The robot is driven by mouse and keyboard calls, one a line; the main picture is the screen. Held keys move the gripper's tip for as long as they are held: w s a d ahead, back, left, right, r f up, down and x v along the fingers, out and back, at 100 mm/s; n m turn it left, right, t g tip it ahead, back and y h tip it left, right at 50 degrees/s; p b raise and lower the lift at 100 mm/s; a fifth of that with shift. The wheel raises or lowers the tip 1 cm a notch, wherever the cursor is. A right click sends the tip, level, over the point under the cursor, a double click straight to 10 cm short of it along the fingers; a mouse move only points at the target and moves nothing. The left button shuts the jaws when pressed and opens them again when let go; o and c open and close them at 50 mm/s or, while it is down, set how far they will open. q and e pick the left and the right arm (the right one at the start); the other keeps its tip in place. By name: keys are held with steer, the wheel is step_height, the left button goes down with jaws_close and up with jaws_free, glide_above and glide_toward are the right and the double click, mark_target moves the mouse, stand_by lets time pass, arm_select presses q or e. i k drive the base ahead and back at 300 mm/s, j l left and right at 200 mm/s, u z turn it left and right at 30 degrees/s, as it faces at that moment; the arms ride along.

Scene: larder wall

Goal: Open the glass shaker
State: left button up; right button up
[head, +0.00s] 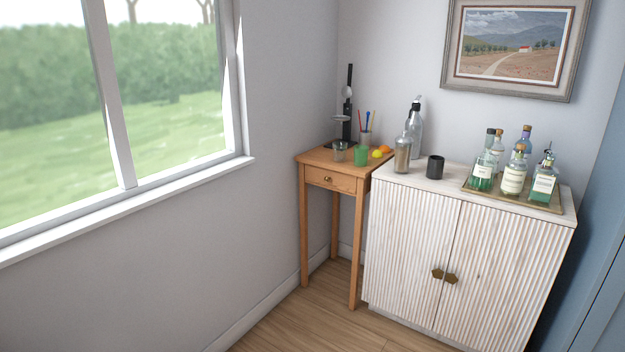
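A glass shaker (402,156) with brownish contents or tint stands upright near the left front corner of the white cabinet top. Its top looks covered by a lid, but it is too small to tell how the lid sits. It stands in front of a tall clear bottle (416,130) and to the left of a dark cup (435,167). Neither of my grippers shows in the head view.
A white ribbed cabinet (408,250) bears a tray (483,192) of several bottles at right. The floor (320,315) in front is clear.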

mark_target(404, 151)
steer(key=i+z, duration=0.1)
steer(key=i, duration=0.65)
steer(key=i+j+z, duration=0.15)
steer(key=i, duration=0.6)
steer(key=i+j+z, duration=0.15)
steer(key=i+z, duration=0.25)
steer(key=i+j+z, duration=0.7)
steer(key=z, duration=0.15)
steer(key=i+j+z, duration=0.4)
steer(key=j, duration=0.35)
